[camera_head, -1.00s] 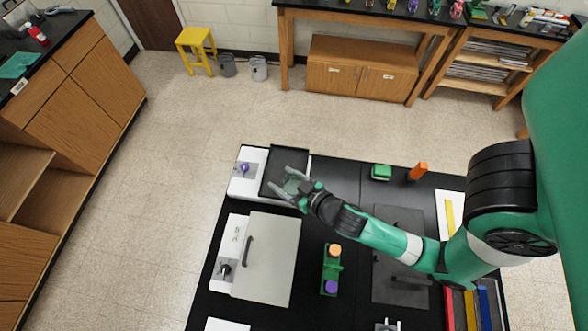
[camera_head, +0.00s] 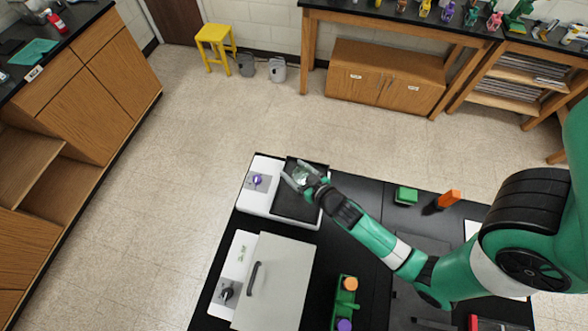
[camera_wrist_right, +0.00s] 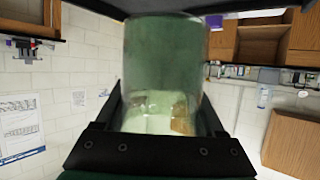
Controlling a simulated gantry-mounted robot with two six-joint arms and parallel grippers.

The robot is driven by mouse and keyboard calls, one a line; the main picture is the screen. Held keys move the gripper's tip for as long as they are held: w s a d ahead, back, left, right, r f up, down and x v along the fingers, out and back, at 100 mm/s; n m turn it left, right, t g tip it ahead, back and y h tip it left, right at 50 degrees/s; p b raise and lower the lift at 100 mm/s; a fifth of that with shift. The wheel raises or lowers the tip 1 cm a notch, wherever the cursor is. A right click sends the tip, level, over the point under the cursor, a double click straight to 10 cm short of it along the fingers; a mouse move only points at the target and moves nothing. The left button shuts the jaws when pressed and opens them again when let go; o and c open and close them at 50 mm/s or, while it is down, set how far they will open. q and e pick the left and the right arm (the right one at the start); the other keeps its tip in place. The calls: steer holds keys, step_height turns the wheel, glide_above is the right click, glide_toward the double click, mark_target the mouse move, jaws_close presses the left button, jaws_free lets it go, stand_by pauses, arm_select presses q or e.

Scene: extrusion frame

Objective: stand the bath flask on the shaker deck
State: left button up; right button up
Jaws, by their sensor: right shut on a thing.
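The bath flask is a clear, green-tinted glass vessel (camera_wrist_right: 165,75) that fills the middle of the right wrist view, between the dark fingers. It shows small and pale in the head view (camera_head: 302,177). My right gripper (camera_head: 301,179) is shut on it, over the shaker deck. The shaker deck (camera_head: 294,207) is a dark, rimmed tray on the right part of a white unit with a purple knob (camera_head: 258,181). I cannot tell whether the flask's base touches the deck. My left gripper is not in view.
A white unit with a closed grey lid (camera_head: 283,285) and handle stands nearer than the shaker. A green rack (camera_head: 345,305) with orange and purple tops is to its right. A green block (camera_head: 406,195) and an orange piece (camera_head: 449,199) stand at the table's far side.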

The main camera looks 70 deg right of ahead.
mark_target(298, 178)
steer(key=shift+w+d+f, duration=0.2)
steer(key=shift+d+f, duration=0.05)
steer(key=shift+f, duration=0.3)
steer(key=f+b, duration=0.3)
steer(key=shift+w+d+f+b, duration=0.2)
steer(key=shift+d+f+b, duration=0.1)
steer(key=shift+f+b, duration=0.1)
steer(key=shift+a, duration=0.1)
steer(key=shift+r, duration=0.2)
steer(key=shift+f, duration=0.15)
steer(key=o, duration=1.4)
steer(key=shift+s+a+r, duration=0.1)
steer(key=shift+s+r, duration=0.1)
steer(key=shift+s, duration=0.05)
steer(key=b+v, duration=0.1)
steer(key=v, duration=1)
steer(key=shift+s+a+r+b, duration=0.1)
steer(key=shift+s+r+b, duration=0.1)
steer(key=shift+b, duration=0.15)
